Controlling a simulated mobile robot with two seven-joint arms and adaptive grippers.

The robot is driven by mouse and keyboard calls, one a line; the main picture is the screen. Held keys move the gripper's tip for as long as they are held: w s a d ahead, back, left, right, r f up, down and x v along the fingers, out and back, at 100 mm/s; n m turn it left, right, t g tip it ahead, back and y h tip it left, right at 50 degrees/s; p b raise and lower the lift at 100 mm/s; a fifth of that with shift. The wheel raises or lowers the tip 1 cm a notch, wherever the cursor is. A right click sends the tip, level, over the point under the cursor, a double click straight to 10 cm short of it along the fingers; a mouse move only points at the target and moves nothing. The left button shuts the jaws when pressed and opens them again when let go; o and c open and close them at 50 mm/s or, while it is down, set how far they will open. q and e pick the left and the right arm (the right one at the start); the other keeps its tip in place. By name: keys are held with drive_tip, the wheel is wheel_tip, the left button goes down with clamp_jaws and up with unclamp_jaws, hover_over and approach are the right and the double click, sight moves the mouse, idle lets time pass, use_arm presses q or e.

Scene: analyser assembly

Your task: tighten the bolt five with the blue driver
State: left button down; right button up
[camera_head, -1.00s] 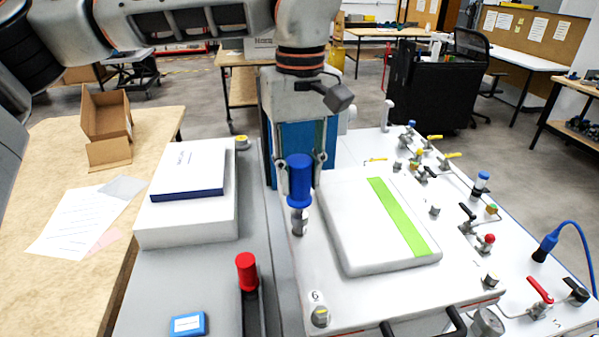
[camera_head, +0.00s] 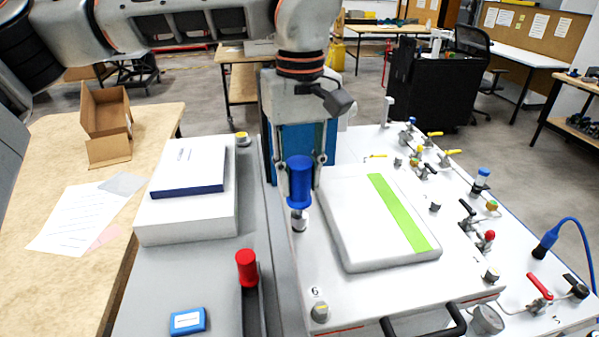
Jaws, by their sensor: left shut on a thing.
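The blue driver (camera_head: 299,184) stands upright at the left edge of the white analyser panel (camera_head: 330,290). My left gripper (camera_head: 301,165) points down and is shut on the driver's blue handle. The driver's lower end meets a metal fitting (camera_head: 299,222) on the panel; the contact point is too small to make out. The bolt under it is mostly hidden by the driver. Another bolt (camera_head: 319,312), beside a label "6", sits nearer the front on the same edge. My right gripper is not in view.
A red-handled driver (camera_head: 247,268) stands in a holder left of the panel. A white cover with a green stripe (camera_head: 350,235) lies right of the blue driver. Valves and a red lever (camera_head: 540,287) crowd the right side. A white box (camera_head: 187,215) stands at left.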

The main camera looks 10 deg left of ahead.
use_arm(q)
drive_tip(key=shift+f, duration=0.4)
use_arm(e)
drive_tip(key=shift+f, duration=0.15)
